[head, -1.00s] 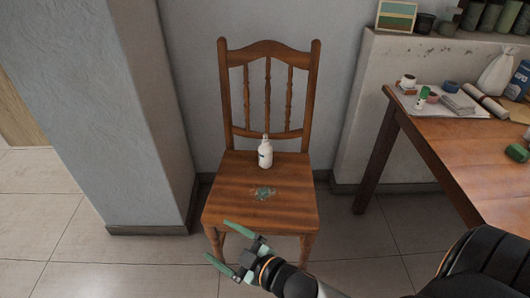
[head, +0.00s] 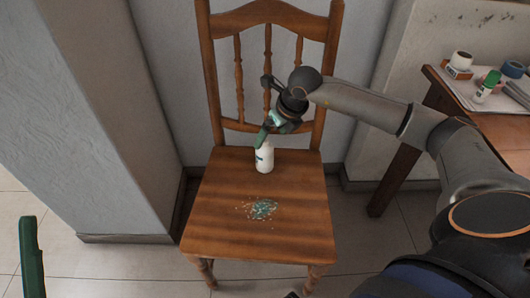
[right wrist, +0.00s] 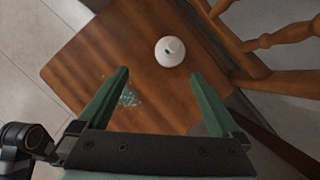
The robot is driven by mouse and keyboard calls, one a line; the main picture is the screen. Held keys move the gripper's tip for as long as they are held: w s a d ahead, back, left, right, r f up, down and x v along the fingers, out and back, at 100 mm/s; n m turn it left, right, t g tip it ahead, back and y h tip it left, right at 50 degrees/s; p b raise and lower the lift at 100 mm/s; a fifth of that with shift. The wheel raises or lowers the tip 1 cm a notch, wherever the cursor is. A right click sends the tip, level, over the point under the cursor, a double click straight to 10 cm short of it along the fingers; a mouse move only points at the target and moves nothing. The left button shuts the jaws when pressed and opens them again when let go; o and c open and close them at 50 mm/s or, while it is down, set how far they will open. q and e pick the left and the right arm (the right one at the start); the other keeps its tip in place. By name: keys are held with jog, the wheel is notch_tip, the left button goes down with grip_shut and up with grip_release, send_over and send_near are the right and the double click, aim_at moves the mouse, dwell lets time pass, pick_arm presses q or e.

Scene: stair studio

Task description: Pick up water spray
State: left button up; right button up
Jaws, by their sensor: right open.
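The water spray is a white bottle (head: 265,159), upright at the back of the wooden chair's seat (head: 225,212). My right gripper (head: 270,131) is just above the bottle and hides its top in the head view. In the right wrist view the bottle (right wrist: 170,52) is seen from above, a little beyond the two green fingertips (right wrist: 160,72) and roughly between their lines. The fingers are wide apart with nothing between them. A green finger of my left gripper (head: 32,258) shows at the lower left of the head view; the rest is out of frame.
The chair's backrest (head: 270,18) rises right behind the bottle. Green and pale bits (head: 262,209) lie scattered on the seat in front. A table (head: 513,134) with tape rolls and a glue stick stands to the right. A grey wall pillar (head: 85,120) is at left.

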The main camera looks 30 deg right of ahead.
aim_at(268, 146)
jog(key=shift+h, duration=0.3)
jog(key=b+x, duration=0.1)
jog(key=x, duration=0.2)
jog(key=d+b+x, duration=0.1)
jog(key=x, duration=0.2)
jog(key=shift+w+d+f, duration=0.2)
jog(key=shift+w+f, duration=0.05)
jog(key=shift+w, duration=0.1)
jog(key=shift+b+x, duration=1.6)
jog(key=shift+x, duration=1.15)
jog(key=shift+w+a+r, duration=0.1)
jog(key=shift+w, duration=0.05)
jog(key=c, duration=1.5)
jog(key=shift+c, duration=0.4)
jog(key=shift+r, duration=0.1)
